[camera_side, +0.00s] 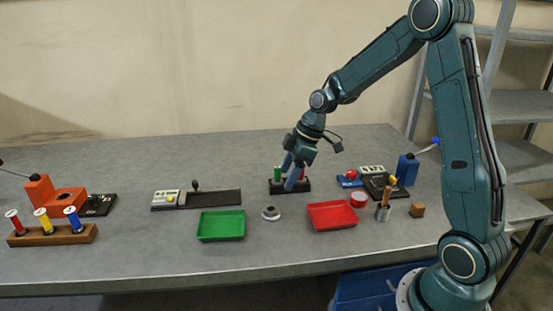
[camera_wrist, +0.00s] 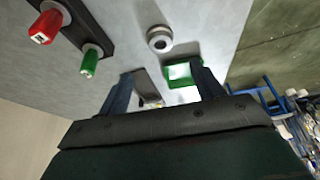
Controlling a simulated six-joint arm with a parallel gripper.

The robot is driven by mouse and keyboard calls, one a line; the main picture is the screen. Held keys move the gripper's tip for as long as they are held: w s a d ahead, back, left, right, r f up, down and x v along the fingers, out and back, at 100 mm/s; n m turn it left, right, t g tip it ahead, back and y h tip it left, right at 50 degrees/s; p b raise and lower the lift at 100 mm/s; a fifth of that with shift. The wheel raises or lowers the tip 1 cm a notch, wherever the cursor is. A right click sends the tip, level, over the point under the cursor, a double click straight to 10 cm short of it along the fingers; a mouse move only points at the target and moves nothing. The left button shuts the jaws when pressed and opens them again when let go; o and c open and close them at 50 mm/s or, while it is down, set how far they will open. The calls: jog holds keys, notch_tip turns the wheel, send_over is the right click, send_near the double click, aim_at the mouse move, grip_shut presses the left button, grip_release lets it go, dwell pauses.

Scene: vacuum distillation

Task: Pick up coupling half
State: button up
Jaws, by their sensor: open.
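A small grey round part with a raised hub, which looks like the coupling half (camera_side: 271,213), rests on the table between the green and red trays. It also shows in the wrist view (camera_wrist: 160,40), upper middle, beyond my fingertips. My gripper (camera_side: 291,174) is open, with its blue fingers pointing down in front of the black rack, behind the grey part and apart from it. In the wrist view my gripper (camera_wrist: 163,84) has its two fingers spread with nothing held between them.
The black rack (camera_side: 289,187) with green and red cylinders stands close to my fingers. A green tray (camera_side: 221,225) lies left of the grey part and a red tray (camera_side: 332,216) right. Orange and blue equipment stands at the sides. The front table strip is clear.

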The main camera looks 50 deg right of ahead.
send_over(273, 205)
jog(key=s, duration=0.2)
jog(key=shift+s+d+f, duration=0.1)
jog(key=shift+f, duration=2.8)
jog(key=shift+f, duration=0.15)
jog(key=shift+x, duration=2.5)
jog(key=c, duration=1.3)
jog(key=shift+r, duration=0.2)
notch_tip(273, 205, up, 20)
jog(key=shift+f, duration=0.1)
